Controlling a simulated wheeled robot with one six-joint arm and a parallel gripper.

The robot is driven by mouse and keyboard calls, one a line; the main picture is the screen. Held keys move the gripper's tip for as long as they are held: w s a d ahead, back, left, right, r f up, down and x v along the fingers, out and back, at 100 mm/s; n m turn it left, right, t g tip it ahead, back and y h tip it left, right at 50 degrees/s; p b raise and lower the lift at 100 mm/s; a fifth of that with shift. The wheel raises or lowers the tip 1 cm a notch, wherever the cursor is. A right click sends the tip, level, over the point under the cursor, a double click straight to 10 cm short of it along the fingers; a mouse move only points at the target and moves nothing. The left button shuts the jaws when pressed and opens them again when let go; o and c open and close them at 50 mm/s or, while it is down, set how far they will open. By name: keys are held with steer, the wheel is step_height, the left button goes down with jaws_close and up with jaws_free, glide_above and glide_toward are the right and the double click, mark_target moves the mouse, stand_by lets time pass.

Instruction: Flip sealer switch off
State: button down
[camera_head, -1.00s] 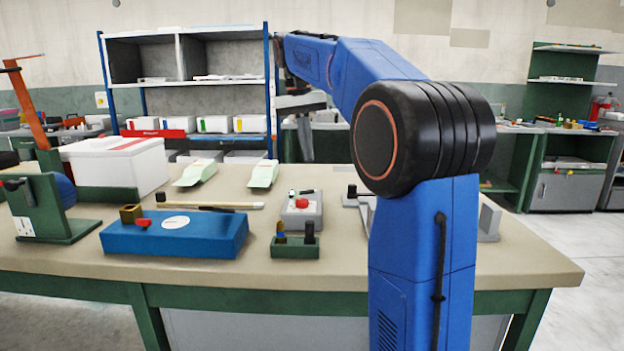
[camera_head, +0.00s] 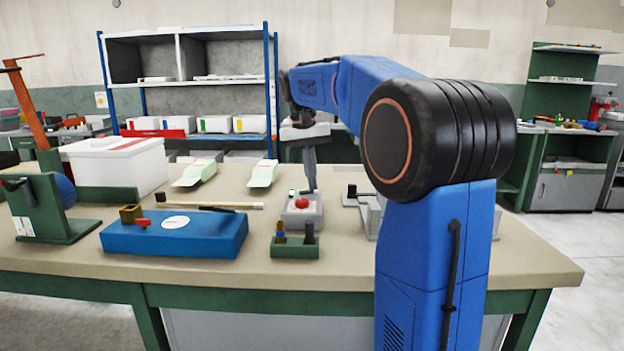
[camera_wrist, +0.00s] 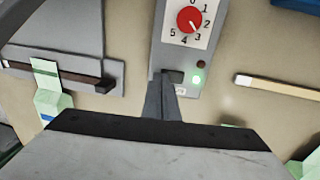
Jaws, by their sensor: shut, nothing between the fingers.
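The grey sealer control box (camera_head: 302,215) stands mid-table with a red dial on top. In the wrist view, the box (camera_wrist: 172,42) shows its red dial (camera_wrist: 189,19) on a numbered plate, pointing near 3. A black switch (camera_wrist: 173,76) sits at the box's near end, beside a glowing green lamp (camera_wrist: 196,80) and a dark red lamp (camera_wrist: 201,64). My gripper (camera_head: 311,189) is shut and empty, pointing down at the back of the box. In the wrist view its fingertips (camera_wrist: 164,84) are right at the switch and partly cover it; I cannot tell if they touch.
A grey device with a dark-ended bar (camera_wrist: 60,75) lies beside the box. A small green holder (camera_head: 295,247) stands in front of it, and a blue block (camera_head: 175,238) is to the left. A pale stick (camera_head: 240,206) and two light green pieces (camera_head: 263,174) lie nearby.

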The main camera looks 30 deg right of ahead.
steer(key=shift+f, duration=0.1)
steer(key=shift+s+d+f, duration=0.1)
steer(key=shift+d, duration=0.05)
steer(key=shift+w+a+r, duration=0.25)
steer(key=shift+w+a, duration=0.25)
steer(key=shift+a, duration=0.2)
steer(key=shift+r, duration=0.1)
step_height(320, 180, up, 14)
steer(key=s+d, duration=0.1)
steer(key=shift+d, duration=0.3)
stand_by(0.4)
steer(key=shift+s+f, duration=0.15)
steer(key=shift+f, duration=0.05)
